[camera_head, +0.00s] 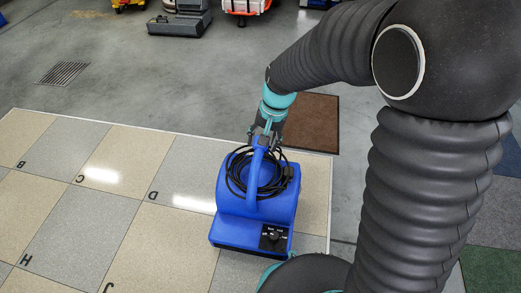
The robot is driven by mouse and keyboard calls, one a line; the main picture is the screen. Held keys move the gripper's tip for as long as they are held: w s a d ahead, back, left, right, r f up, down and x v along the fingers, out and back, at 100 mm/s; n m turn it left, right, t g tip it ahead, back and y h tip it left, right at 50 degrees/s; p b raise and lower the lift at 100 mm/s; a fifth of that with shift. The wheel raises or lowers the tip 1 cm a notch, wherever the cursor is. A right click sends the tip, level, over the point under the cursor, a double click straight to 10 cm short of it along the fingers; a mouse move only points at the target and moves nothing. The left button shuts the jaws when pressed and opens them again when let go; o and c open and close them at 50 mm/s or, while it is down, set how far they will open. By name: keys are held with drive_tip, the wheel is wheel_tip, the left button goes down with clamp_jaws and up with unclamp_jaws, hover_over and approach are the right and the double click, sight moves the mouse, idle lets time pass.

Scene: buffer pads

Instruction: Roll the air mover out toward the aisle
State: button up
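The air mover (227,226) is a blue machine with a top handle, a coiled black cable and a small black control panel. It stands upright on the tiled floor section (128,245), near that section's right edge. My gripper (265,140) is at the top of the handle (254,175), at its far end. The fingertips are small and partly hidden there, so I cannot tell whether they are closed on the handle. My arm comes in from the right over the floor.
A brown mat (313,122) lies on the grey floor behind the air mover. Floor machines (180,22) stand along the back. A floor drain (63,73) is at the left. Coloured mats (490,275) lie at the right. The grey floor between is clear.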

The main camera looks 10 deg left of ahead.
drive_tip(key=shift+d+r, duration=0.25)
drive_tip(key=shift+r, duration=0.9)
drive_tip(key=shift+d+r, duration=0.2)
drive_tip(key=shift+r, duration=0.9)
drive_tip(key=s+d+r+t+h+p, duration=0.1)
drive_tip(key=s+d+r+t+p, duration=0.1)
drive_tip(key=s+d+r, duration=0.6)
drive_tip(key=s+d+r+t+h+p, duration=0.1)
drive_tip(key=s+d+r+t+p, duration=0.2)
drive_tip(key=s+d+r, duration=0.6)
drive_tip(key=s+d, duration=0.1)
drive_tip(key=d, duration=0.5)
drive_tip(key=shift+t, duration=0.3)
